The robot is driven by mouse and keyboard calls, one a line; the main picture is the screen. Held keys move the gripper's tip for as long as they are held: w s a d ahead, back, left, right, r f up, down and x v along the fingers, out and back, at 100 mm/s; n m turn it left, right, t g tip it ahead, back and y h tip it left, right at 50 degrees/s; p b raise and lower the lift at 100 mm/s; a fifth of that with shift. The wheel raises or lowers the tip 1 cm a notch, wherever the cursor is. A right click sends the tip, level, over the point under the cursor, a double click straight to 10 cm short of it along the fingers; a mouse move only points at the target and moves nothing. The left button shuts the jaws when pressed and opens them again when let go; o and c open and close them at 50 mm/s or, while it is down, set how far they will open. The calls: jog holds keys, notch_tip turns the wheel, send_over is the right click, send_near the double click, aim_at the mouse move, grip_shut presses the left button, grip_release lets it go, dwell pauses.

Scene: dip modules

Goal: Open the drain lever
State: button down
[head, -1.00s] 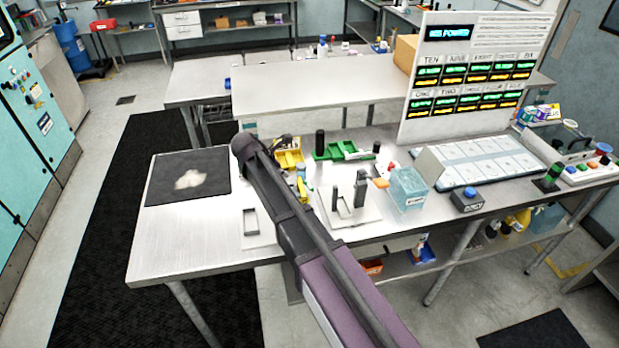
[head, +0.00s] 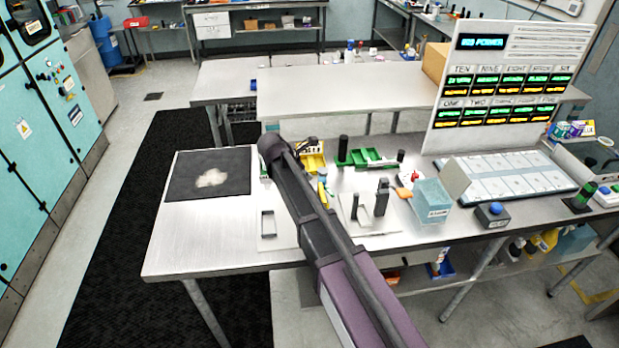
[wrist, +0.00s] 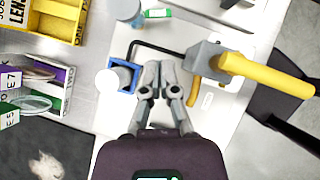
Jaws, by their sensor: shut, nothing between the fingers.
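A yellow lever handle (wrist: 265,72) sticks out to the right from a grey block (wrist: 210,58) in the wrist view; I take it to be the drain lever. A smaller yellow hooked piece (wrist: 193,92) lies just below the block. My gripper (wrist: 162,70) is shut and empty, left of the block and apart from the yellow handle. A blue square holder (wrist: 122,75) is close to its left finger. In the head view my arm hides the gripper and most of this fixture; a bit of yellow (head: 322,190) shows beside the arm.
A black bent rod (wrist: 150,45) runs behind the fingertips. A yellow bin (wrist: 50,18) and a rack with labelled slots (wrist: 35,85) stand to the left. A dark mat (head: 208,175) lies on the bench's left part. A clear blue box (head: 432,200) stands to the right.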

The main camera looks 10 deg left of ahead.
aim_at(328, 190)
jog(key=shift+b+x, duration=4.65)
jog(key=shift+x, duration=1.3)
jog(key=shift+w+d+f+b, duration=0.1)
jog(key=shift+d+f+b, duration=0.15)
jog(key=shift+f+b, duration=0.15)
jog(key=shift+w+d, duration=0.1)
jog(key=shift+w+d, duration=0.25)
jog(key=shift+d, duration=0.1)
jog(key=shift+s+a, duration=0.1)
jog(key=shift+a, duration=0.1)
jog(key=shift+s+a, duration=0.3)
jog(key=shift+a, duration=0.25)
jog(key=shift+r, duration=0.1)
